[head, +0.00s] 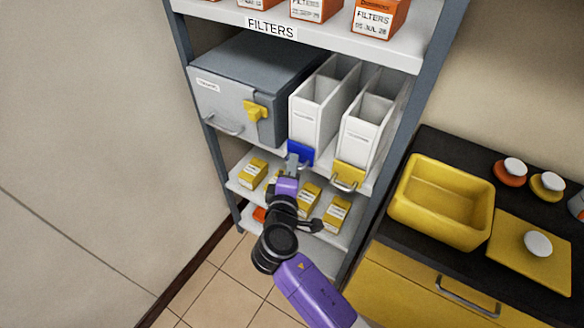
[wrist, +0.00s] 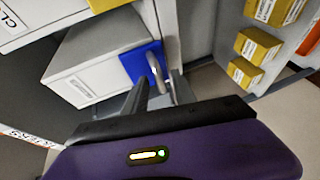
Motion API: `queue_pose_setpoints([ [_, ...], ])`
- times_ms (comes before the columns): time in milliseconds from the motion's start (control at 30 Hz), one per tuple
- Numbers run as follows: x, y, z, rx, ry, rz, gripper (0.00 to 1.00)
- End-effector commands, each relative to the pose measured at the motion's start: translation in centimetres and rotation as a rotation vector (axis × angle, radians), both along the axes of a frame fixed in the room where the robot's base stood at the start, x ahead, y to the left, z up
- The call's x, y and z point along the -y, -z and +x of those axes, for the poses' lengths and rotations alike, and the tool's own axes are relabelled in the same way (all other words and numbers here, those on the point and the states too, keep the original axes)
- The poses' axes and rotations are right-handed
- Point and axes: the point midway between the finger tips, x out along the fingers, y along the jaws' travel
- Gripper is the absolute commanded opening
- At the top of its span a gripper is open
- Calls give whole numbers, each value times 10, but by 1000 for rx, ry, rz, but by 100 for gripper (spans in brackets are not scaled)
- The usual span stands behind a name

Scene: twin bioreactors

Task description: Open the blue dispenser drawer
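The blue dispenser drawer front (head: 301,152) is at the bottom of the left white dispenser (head: 318,105) on the middle shelf. In the wrist view the blue front (wrist: 138,62) carries a grey bar handle (wrist: 154,66) and looks closed against the white box. My gripper (head: 292,165) is in front of the blue drawer in the head view and hides part of its handle. In the wrist view my gripper's fingers (wrist: 161,80) are apart, with the handle just ahead of or between their tips. I cannot tell whether they touch it.
A second white dispenser with a yellow front (head: 349,174) stands to the right. A grey cabinet with a yellow latch (head: 256,110) stands to the left. Small yellow boxes (head: 337,214) lie on the shelf below. A black counter with a yellow tub (head: 443,203) is at the right.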

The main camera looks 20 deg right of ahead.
Motion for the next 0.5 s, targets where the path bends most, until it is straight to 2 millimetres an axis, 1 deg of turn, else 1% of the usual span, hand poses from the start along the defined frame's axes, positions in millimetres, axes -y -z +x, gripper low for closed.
queue_pose_setpoints([
  [100,0,0,0,0,0,0,32],
  [167,0,0,0,0,0,0,22],
  [200,0,0,0,0,0,0,14],
  [267,0,0,0,0,0,0,3],
  [300,0,0,0,0,0,0,0],
  [500,0,0,0,-1,0,1,0],
])
